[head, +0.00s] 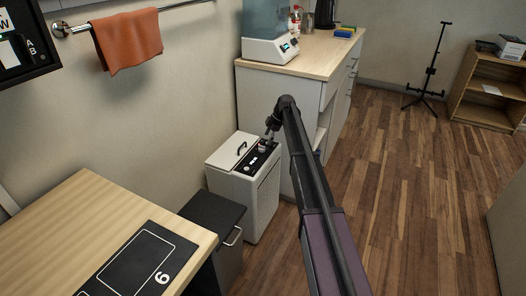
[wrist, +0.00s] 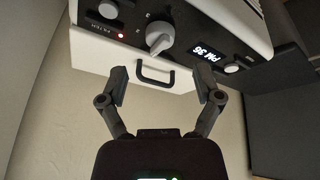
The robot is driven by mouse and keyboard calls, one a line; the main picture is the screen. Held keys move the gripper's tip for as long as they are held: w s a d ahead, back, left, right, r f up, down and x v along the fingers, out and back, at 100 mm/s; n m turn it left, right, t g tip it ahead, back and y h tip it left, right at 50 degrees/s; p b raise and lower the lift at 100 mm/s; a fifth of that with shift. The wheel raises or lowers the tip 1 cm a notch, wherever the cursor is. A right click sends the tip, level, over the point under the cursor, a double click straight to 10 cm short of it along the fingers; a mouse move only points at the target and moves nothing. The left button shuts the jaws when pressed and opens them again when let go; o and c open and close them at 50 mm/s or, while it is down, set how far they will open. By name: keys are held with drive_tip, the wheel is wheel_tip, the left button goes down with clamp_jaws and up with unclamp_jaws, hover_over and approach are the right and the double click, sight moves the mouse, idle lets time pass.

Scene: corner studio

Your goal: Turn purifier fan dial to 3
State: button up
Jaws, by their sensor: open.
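The white air purifier (head: 229,189) stands on the floor between the dark cabinet and the counter; its top panel also shows in the wrist view (wrist: 95,52). On its black control strip, the grey fan dial (wrist: 160,38) has a pointed grip aimed down and slightly left in the wrist view. I cannot read its numbers. My gripper (wrist: 163,84) is open and empty; its fingers are apart, with the dial in view beyond and between them, not visibly touched. In the head view my gripper (head: 269,136) hangs just over the purifier's control strip.
The strip also bears a red light (wrist: 121,35), a lit "PM 36" display (wrist: 208,53) and small round knobs. A black handle (wrist: 156,76) rises from the white lid. The counter (head: 312,50) and dark cabinet (head: 211,212) stand close on either side.

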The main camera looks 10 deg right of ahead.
sight(262, 148)
drive_tip(key=shift+b+x, duration=2.35)
drive_tip(key=shift+x, duration=0.5)
drive_tip(key=c, duration=1.1)
